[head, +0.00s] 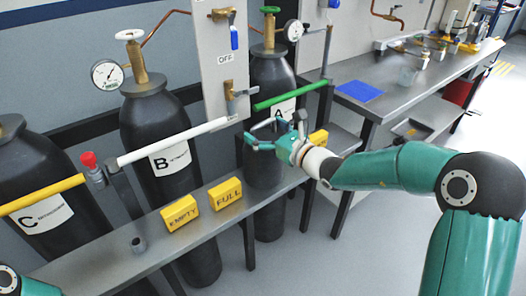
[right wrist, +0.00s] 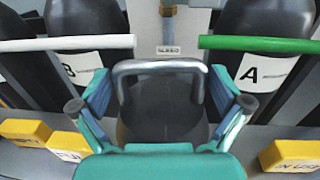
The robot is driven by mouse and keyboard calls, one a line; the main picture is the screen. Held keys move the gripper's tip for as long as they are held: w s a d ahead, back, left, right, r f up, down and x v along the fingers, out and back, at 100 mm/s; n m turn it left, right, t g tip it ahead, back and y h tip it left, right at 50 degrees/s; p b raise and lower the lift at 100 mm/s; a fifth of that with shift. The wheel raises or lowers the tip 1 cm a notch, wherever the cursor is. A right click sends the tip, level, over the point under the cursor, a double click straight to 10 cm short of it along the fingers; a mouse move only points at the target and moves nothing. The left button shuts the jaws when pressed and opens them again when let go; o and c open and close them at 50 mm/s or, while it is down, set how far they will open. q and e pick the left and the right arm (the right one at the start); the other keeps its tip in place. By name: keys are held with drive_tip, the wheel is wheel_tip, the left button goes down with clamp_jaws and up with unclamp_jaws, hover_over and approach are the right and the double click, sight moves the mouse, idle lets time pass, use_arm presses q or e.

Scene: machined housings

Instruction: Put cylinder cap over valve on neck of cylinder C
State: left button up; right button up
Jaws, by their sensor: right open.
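Cylinder C (head: 25,158) is a dark bottle at the far left behind a yellow bar; its neck and valve are outside the head view. My right gripper (head: 268,132) is open in front of cylinder A (head: 270,75). In the right wrist view its two teal fingers (right wrist: 161,104) are spread at either side of a dark rounded shape (right wrist: 165,118) with a grey loop (right wrist: 160,66) above it. I cannot tell whether this shape is the cylinder cap, nor whether the fingers touch it. My left gripper is not in view.
Cylinder B (head: 150,115), with a gauge, stands behind a white bar (head: 170,142); a green bar (head: 292,94) crosses cylinder A. A red knob (head: 88,160) sticks up near cylinder C.

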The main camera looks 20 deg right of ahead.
drive_tip(key=shift+w, duration=0.1)
drive_tip(key=shift+c, duration=0.2)
drive_tip(key=c, duration=1.3)
drive_tip(key=shift+r, duration=0.1)
drive_tip(key=shift+c, duration=0.8)
